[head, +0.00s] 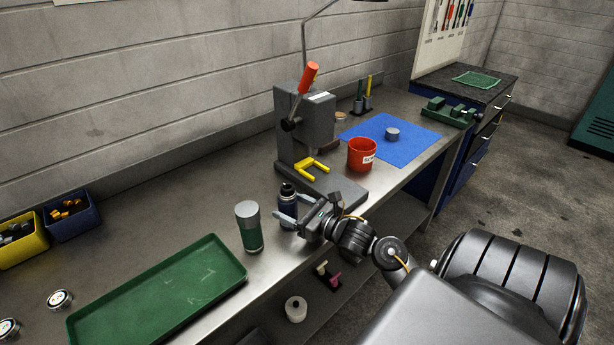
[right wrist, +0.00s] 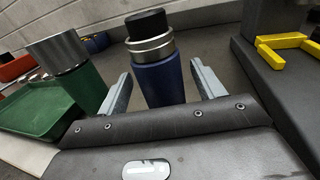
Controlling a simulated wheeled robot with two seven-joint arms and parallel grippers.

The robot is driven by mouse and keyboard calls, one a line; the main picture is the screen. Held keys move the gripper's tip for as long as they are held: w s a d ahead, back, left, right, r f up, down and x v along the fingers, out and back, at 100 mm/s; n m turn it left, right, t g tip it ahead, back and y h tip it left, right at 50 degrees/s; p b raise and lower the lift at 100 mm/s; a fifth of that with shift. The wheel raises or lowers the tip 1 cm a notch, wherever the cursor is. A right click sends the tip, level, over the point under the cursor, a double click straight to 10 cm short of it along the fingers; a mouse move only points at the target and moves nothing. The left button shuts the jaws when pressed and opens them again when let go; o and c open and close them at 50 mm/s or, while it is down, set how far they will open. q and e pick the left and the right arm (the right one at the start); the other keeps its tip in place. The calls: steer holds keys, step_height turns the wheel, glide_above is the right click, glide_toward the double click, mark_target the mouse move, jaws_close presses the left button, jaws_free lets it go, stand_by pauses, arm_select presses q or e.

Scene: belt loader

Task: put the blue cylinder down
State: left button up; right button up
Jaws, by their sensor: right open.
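The blue cylinder (head: 288,208), dark blue with a metal collar and black cap, stands upright on the steel bench in front of the grey press. My right gripper (head: 286,219) is open around it, with a finger on each side. In the right wrist view the blue cylinder (right wrist: 160,75) stands between the two open fingers (right wrist: 160,85), with a gap visible on both sides. Its base is hidden behind the gripper body. My left gripper is not in view.
A green cylinder with a grey top (head: 249,228) stands just left of the blue one. A green tray (head: 160,290) lies further left. The grey press (head: 305,130) with a yellow fork, a red cup (head: 361,155) and a blue mat (head: 410,140) are behind and right.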

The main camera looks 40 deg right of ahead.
steer(key=b+v, duration=0.2)
steer(key=v, duration=0.7)
steer(key=shift+s+b, duration=0.4)
steer(key=shift+s+d, duration=0.1)
steer(key=shift+s, duration=0.45)
steer(key=shift+s+r, duration=0.1)
